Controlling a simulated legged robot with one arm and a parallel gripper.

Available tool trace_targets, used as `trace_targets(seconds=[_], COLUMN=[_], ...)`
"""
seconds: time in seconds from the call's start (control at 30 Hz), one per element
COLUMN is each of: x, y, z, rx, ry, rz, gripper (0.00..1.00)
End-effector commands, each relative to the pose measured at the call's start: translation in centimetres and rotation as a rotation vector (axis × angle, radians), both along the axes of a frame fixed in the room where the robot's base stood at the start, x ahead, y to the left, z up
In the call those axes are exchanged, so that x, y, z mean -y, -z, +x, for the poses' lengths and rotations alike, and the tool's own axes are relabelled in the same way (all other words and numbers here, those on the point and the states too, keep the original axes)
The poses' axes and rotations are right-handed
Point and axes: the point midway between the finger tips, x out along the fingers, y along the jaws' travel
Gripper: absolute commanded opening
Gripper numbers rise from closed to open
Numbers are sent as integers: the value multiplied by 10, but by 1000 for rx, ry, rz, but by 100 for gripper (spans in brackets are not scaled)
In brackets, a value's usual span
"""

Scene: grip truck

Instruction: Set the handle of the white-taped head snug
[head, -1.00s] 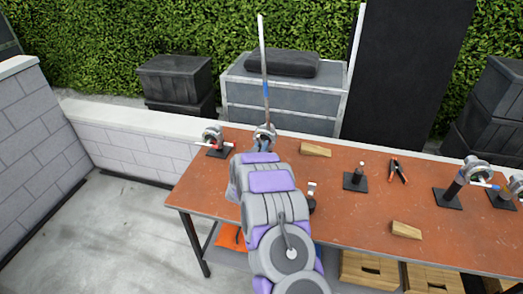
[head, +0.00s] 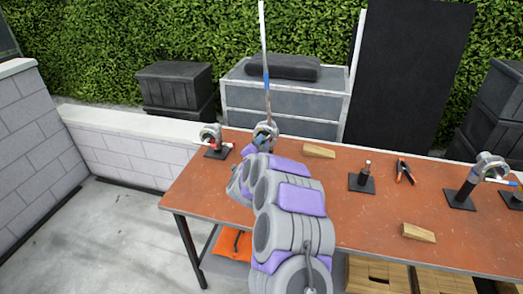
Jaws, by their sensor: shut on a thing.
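Several round metal grip heads stand on posts on the brown table (head: 330,215). At the far left edge, one head (head: 209,136) has a red-and-white handle. The middle head (head: 266,129) carries a long, nearly upright rod (head: 265,60), white above a blue band. At the right, another head (head: 487,166) has a blue-and-white piece. My gripper (head: 261,141) is at the middle head, shut on it, seemingly at its handle. My arm hides most of the fingers and the exact contact. I cannot make out white tape on the middle head itself.
A wooden wedge (head: 319,151), a short post on a black base (head: 362,180), red-handled pliers (head: 404,171) and another wedge (head: 418,233) lie on the table. A low block wall (head: 125,150) and a grey cabinet (head: 285,100) stand behind.

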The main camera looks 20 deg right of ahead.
Motion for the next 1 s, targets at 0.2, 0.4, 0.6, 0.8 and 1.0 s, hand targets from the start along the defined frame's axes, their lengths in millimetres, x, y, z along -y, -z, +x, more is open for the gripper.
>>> trace_targets(seconds=[0.2,0.4,0.6,0.8,1.0], x=[0,0,0,0,0], y=[7,5,5,5,6], z=[-1,-1,-1,-1,-1], rx=[75,122,141,144,142], ry=[3,2,2,3,3], rz=[123,193,226,232,232], gripper=[0,0,0,0,0])
